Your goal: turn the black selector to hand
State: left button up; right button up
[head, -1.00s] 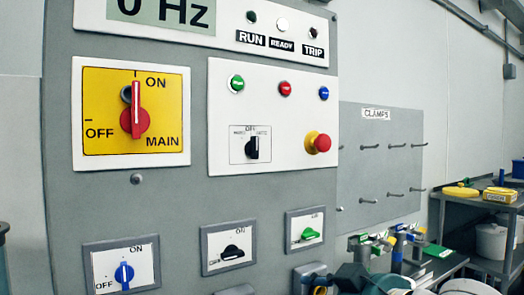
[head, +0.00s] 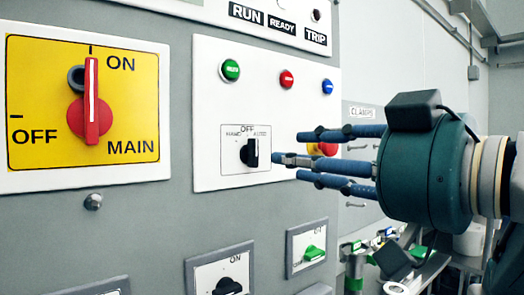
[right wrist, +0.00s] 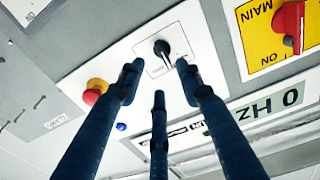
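The black selector (head: 250,153) sits on a small white plate marked HAND, OFF and AUTO, on the white control panel. Its handle stands about upright, below the word OFF. My right gripper (head: 292,158) reaches in from the right with its blue fingers pointing left at the selector. The fingertips look just short of it, though I cannot tell the exact gap. In the right wrist view the selector (right wrist: 162,48) shows beyond the spread fingertips of the right gripper (right wrist: 158,72), with nothing between them. My left gripper is not in view.
Green (head: 230,70), red (head: 287,79) and blue (head: 327,87) buttons sit above the selector. A red emergency knob (right wrist: 91,97) on a yellow base is close by, partly behind the fingers in the head view. The red main switch (head: 90,110) is at left.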

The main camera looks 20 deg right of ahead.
aim_at(258, 155)
jog(key=p+x, duration=0.1)
jog(key=x, duration=0.5)
jog(key=shift+a+f, duration=0.1)
jog(key=x, duration=0.2)
jog(key=shift+w+a+p, duration=0.1)
jog(key=shift+w+p, duration=0.2)
jog(key=shift+w, duration=0.15)
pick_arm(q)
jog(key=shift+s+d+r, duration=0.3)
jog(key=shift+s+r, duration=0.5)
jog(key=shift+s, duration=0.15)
pick_arm(e)
grip_shut()
